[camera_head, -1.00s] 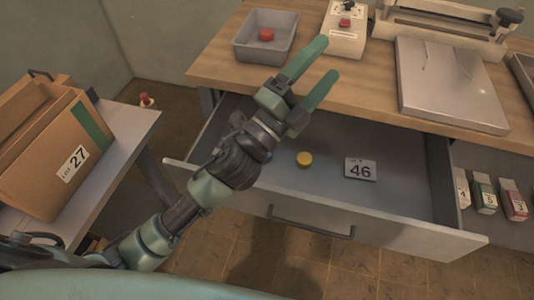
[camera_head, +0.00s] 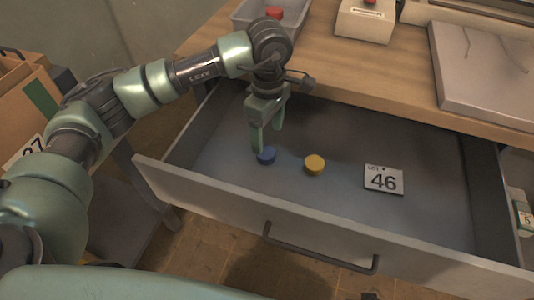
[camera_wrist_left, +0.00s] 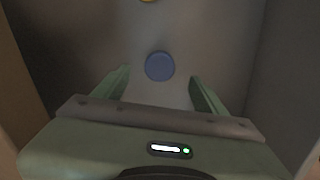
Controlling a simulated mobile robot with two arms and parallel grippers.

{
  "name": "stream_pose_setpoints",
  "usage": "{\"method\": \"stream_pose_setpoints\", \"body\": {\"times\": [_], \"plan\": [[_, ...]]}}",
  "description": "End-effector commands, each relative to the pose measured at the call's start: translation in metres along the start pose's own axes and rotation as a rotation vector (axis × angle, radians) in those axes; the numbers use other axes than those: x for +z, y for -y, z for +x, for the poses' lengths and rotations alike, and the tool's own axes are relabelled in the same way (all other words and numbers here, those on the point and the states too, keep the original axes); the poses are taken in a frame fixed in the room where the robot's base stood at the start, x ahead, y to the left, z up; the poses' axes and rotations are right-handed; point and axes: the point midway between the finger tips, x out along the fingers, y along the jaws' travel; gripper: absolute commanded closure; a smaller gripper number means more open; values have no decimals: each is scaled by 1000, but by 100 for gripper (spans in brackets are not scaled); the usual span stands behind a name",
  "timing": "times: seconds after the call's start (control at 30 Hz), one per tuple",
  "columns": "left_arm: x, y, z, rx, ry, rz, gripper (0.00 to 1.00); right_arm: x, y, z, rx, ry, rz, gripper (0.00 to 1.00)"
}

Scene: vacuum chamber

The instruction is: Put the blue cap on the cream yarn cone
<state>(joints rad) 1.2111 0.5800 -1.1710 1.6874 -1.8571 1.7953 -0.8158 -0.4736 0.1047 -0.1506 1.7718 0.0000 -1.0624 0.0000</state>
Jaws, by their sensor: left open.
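The blue cap (camera_head: 266,156) lies on the floor of the open drawer (camera_head: 226,146), left of a yellow cap. My left gripper (camera_head: 267,142) points down into the drawer above the blue cap. Its fingers are open and hold nothing. In the left wrist view the blue cap (camera_wrist_left: 159,66) lies just beyond the fingertips, roughly midway between the two fingers (camera_wrist_left: 160,85). No cream yarn cone shows in any view. My right gripper is not in view.
A grey tray (camera_head: 251,14) with a red cap (camera_head: 274,12) stands on the worktop behind.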

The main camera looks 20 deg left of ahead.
Motion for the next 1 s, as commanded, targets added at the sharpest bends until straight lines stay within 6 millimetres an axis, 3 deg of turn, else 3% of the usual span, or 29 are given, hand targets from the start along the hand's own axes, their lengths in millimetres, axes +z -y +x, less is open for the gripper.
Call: {"method": "stream_pose_setpoints", "body": {"times": [0.27,0.5,0.77,0.87,1.0], "plan": [[0,0,28,-4,4,-1,28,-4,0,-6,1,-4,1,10],[-2,0,64,-4,5,0,28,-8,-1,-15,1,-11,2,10],[-1,-1,70,-1,6,0,28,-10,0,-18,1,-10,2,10],[-1,-1,70,-1,6,0,50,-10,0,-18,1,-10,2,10],[-1,-1,70,-1,6,0,89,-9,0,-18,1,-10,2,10]]}}
